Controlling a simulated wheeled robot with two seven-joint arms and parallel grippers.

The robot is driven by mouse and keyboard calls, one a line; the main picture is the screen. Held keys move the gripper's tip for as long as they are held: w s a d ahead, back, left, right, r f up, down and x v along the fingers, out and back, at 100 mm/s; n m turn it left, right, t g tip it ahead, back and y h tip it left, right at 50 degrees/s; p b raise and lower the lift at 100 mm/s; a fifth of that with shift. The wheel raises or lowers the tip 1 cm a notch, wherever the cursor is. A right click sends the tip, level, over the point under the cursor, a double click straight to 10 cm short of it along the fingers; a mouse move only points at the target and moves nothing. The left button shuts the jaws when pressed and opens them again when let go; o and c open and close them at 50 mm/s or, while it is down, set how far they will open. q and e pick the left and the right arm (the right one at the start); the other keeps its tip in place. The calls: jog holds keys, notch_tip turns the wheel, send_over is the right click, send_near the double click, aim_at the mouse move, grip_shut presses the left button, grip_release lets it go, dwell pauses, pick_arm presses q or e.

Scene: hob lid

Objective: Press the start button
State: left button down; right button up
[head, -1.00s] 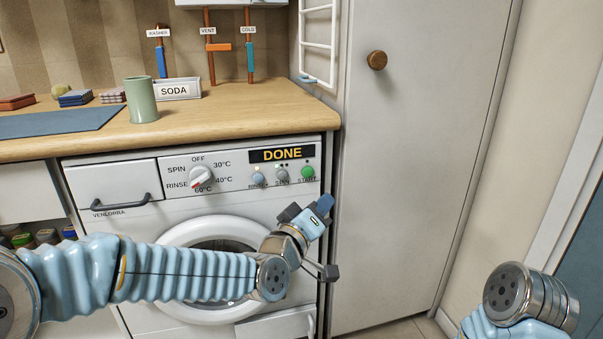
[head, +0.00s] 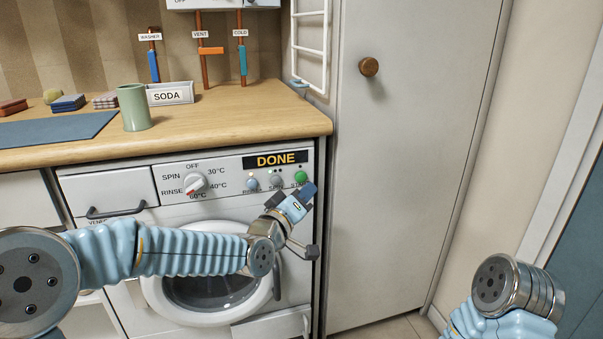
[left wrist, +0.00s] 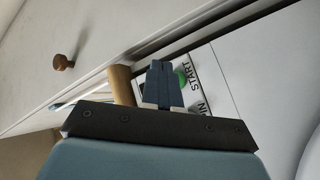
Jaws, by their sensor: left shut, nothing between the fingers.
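The green start button (head: 300,177) is at the right end of the washing machine's control panel (head: 235,180), with the word START under it. It also shows in the left wrist view (left wrist: 181,78), partly hidden behind the fingertips. My left gripper (head: 309,190) is shut and empty, its blue fingertips just below and right of the button in the head view. In the left wrist view the shut fingers (left wrist: 160,68) point toward the panel beside the button. I cannot tell whether they touch it. The display (head: 276,160) reads DONE. My right gripper is out of view.
Two other buttons and a dial (head: 195,184) sit left of the start button. The round door (head: 213,310) is below. The wooden worktop (head: 230,120) overhangs the panel, with a green cup (head: 133,108) on it. A tall cabinet (head: 400,180) stands close at the right.

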aim_at(301, 177)
pick_arm(q)
jog(key=shift+w+a, duration=0.2)
jog(key=shift+w, duration=0.35)
jog(key=shift+w+a, duration=0.15)
jog(key=shift+w, duration=0.4)
jog(key=shift+f, duration=0.1)
dwell(1.1)
jog(key=shift+w+a+b, duration=0.15)
jog(key=shift+w+b, duration=0.25)
jog(key=shift+b, duration=0.15)
jog(key=shift+w+a, duration=0.15)
jog(key=shift+w, duration=0.25)
dwell(0.5)
dwell(0.3)
jog(key=shift+s+d+b, duration=0.25)
jog(key=shift+s+b, duration=0.6)
